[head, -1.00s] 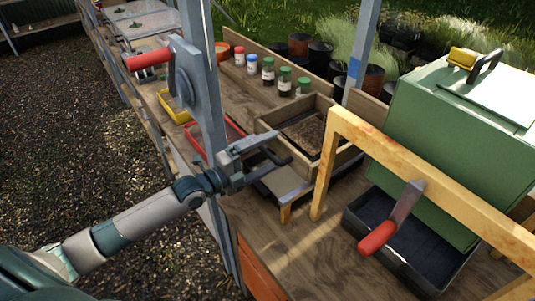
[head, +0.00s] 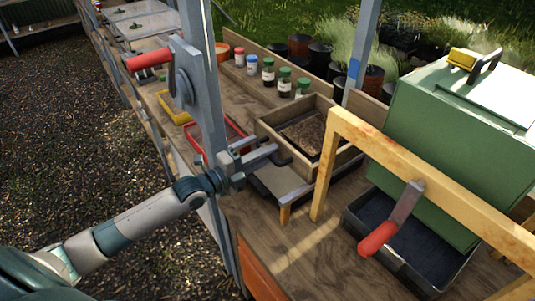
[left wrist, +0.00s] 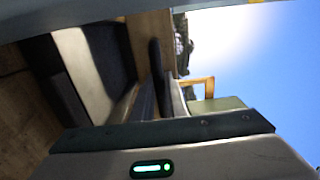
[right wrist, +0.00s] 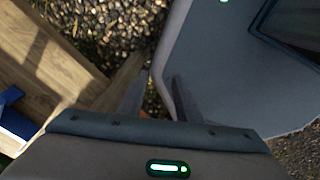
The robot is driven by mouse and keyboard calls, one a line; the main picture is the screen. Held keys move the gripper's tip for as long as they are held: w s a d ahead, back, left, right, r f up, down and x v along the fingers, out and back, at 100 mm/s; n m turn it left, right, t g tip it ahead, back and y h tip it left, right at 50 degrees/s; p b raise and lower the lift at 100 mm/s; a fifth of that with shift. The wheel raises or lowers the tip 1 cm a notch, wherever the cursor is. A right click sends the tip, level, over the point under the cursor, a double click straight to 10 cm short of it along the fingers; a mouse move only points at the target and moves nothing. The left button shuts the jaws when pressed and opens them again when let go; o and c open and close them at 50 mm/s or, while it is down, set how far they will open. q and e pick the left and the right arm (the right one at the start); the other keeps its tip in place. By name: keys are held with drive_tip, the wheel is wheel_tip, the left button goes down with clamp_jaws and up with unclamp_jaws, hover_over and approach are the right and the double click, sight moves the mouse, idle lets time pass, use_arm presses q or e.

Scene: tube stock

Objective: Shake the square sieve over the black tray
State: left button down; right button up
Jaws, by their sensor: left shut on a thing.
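The square sieve (head: 262,125) is a wooden-walled box with brown material inside, standing on the bench in the head view. A dark bar handle (head: 283,154) sticks out from its near side. My left gripper (head: 264,154) is shut on this handle. In the left wrist view, a dark bar (left wrist: 157,70) runs up from the gripper. A black tray (head: 352,222) lies to the right, partly under a green box; I cannot tell whether another tray is under the sieve. My right gripper (right wrist: 158,92) is open and empty in the right wrist view, outside the head view.
A grey post (head: 197,80) rises beside my left arm. A red tray (head: 238,127) and several capped jars (head: 285,80) are behind.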

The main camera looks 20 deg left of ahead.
idle(0.5)
use_arm(q)
drive_tip(key=p+v, duration=0.1)
drive_tip(key=v, duration=0.6)
drive_tip(key=shift+p, duration=0.35)
drive_tip(key=shift+s, duration=0.1)
drive_tip(key=b+x, duration=0.1)
drive_tip(key=x, duration=0.6)
idle(0.3)
